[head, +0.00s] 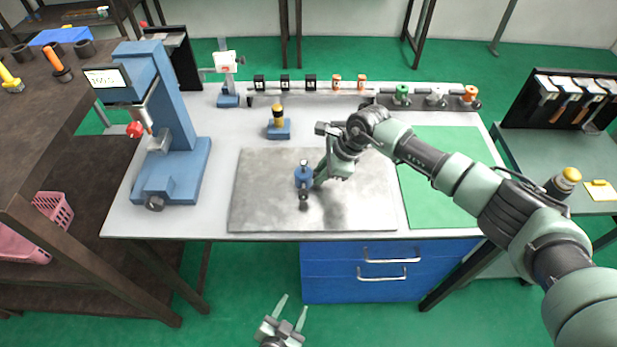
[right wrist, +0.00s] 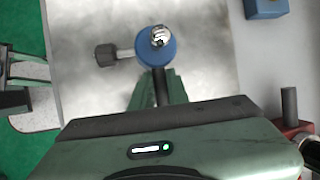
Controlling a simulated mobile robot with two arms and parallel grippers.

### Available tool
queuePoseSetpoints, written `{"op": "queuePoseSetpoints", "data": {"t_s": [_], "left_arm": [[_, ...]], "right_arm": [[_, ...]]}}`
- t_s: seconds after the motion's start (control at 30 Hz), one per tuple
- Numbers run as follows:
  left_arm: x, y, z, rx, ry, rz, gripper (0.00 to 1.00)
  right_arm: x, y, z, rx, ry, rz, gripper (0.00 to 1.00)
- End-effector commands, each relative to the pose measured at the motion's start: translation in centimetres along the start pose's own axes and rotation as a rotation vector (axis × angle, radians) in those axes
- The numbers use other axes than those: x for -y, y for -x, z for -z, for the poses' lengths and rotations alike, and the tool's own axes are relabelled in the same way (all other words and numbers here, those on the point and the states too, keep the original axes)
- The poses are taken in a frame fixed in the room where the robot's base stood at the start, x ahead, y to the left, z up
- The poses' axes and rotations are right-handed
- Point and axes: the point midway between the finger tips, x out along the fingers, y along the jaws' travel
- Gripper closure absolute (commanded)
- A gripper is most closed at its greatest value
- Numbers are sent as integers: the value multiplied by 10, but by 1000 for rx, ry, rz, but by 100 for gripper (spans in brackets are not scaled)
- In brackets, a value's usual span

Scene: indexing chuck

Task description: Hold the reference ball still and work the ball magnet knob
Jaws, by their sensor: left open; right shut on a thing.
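The reference ball (right wrist: 159,36) is small and shiny and sits on top of a round blue magnet base (right wrist: 168,52). In the head view the blue base (head: 303,178) stands upright on the grey plate, with the ball (head: 304,163) above it. A dark knob (right wrist: 106,55) sticks out from the base's side on a short metal shaft; in the head view the knob (head: 303,196) faces the front. My right gripper (right wrist: 159,88) is shut on a dark bar beside the base. My left gripper (head: 293,312) is open and empty, in front of the table and below its edge.
The grey plate (head: 260,205) is otherwise bare. A blue press-like gauge stand (head: 175,175) stands at the left. A small blue block with a yellow-topped post (head: 278,128) is behind the plate. A green mat (head: 440,200) lies at the right, partly under my right arm.

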Motion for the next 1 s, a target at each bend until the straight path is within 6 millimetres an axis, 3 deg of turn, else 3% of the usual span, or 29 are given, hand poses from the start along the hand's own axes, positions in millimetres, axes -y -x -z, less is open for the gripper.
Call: {"op": "queuePoseSetpoints", "data": {"t_s": [0.3,0.33,0.4,0.43,0.77,1.0], "left_arm": [[0,0,-3,7,0,-4,54],[0,0,-3,7,0,-4,54],[0,0,-3,7,0,-4,54],[0,0,-3,7,0,-4,54],[0,0,-3,7,0,-4,54],[0,0,-3,7,0,-4,54]], "right_arm": [[0,0,0,0,0,-1,100],[-1,0,0,0,0,-1,81],[-1,0,0,0,0,-1,62],[0,0,0,0,0,-1,59],[0,1,0,0,0,0,59],[1,34,1,0,3,3,59]]}}
